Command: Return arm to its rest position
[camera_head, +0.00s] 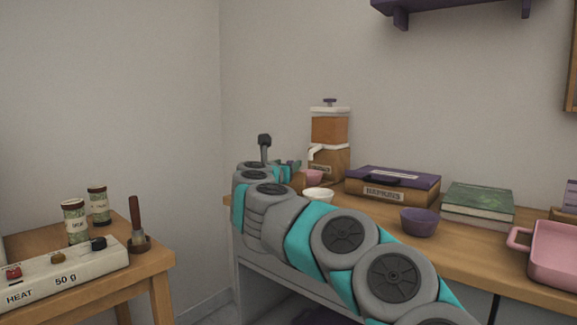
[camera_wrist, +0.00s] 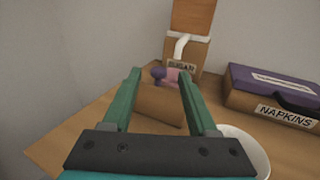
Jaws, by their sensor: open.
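My arm (camera_head: 345,240) reaches from the lower right across the counter's left end. My gripper (camera_wrist: 160,76) shows two green fingers spread apart in the wrist view. Its fingers also show partly in the head view (camera_head: 292,165), above the counter's far left. A brown wooden object (camera_wrist: 160,106) shows between and beyond the fingers; I cannot tell whether they touch it. A purple knob (camera_wrist: 157,73) and a pink cup (camera_wrist: 175,76) show behind it. My arm hides part of the counter.
On the counter (camera_head: 480,248) stand a sugar dispenser (camera_head: 329,130), a white bowl (camera_head: 318,195), a napkins box (camera_head: 392,185), a purple bowl (camera_head: 419,221), books (camera_head: 478,203) and a pink pan (camera_head: 555,255). A side table (camera_head: 155,262) with jars is at left. A purple shelf (camera_head: 450,6) hangs above.

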